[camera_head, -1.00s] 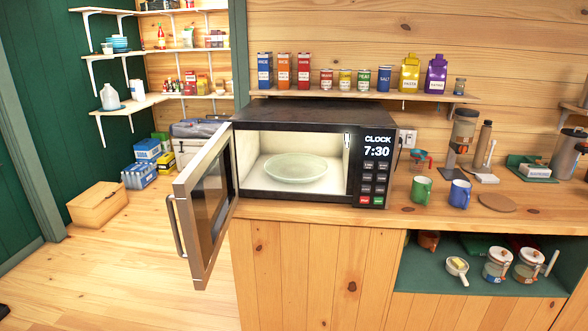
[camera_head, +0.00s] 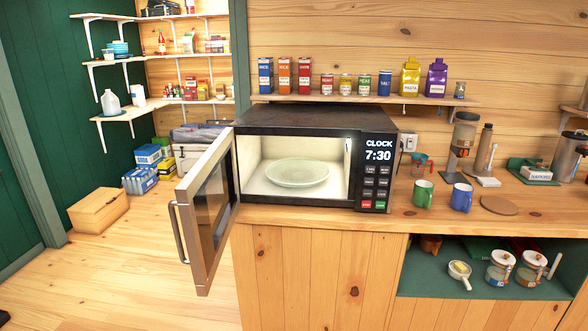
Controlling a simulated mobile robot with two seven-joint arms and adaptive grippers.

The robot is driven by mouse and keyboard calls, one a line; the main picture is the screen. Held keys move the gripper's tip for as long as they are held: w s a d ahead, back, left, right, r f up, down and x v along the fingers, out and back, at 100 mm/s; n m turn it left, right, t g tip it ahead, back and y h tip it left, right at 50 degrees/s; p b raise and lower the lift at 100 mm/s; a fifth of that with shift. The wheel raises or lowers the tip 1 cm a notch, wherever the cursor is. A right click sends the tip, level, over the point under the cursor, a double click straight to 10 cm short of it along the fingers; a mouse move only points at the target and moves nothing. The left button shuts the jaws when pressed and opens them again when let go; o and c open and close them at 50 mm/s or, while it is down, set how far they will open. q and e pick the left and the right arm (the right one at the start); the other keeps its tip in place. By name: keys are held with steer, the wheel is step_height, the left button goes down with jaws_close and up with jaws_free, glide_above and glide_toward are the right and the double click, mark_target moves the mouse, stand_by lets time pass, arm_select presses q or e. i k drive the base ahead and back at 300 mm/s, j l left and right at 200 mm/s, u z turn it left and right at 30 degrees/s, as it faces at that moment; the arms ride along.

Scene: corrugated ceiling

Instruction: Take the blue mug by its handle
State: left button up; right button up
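The blue mug (camera_head: 461,198) stands upright on the wooden counter (camera_head: 420,219), right of the microwave. Its handle seems to be on its right side, but it is small in the view. A green mug (camera_head: 422,194) stands just to its left, a small gap apart. Neither of my grippers shows in the head view.
The microwave (camera_head: 330,115) stands with its door (camera_head: 208,210) swung open to the left, jutting past the counter front. A round wooden coaster (camera_head: 498,205) lies right of the blue mug. Grinders and bottles (camera_head: 485,148) stand behind. An open shelf (camera_head: 420,282) is below.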

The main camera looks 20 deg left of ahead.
mark_target(461, 200)
steer(key=k+j, duration=0.1)
steer(key=j, duration=0.4)
steer(key=k+j, duration=0.1)
steer(key=j, duration=0.35)
steer(key=k+j+z, duration=0.1)
steer(key=j, duration=0.4)
steer(key=k+j, duration=0.1)
steer(key=j, duration=0.4)
steer(key=k+j, duration=0.1)
steer(key=j, duration=0.35)
steer(key=k+j+z, duration=0.1)
steer(key=j, duration=0.4)
steer(key=i+l+z, duration=1.15)
steer(key=i, duration=0.25)
steer(key=i+z, duration=0.4)
steer(key=i, duration=0.1)
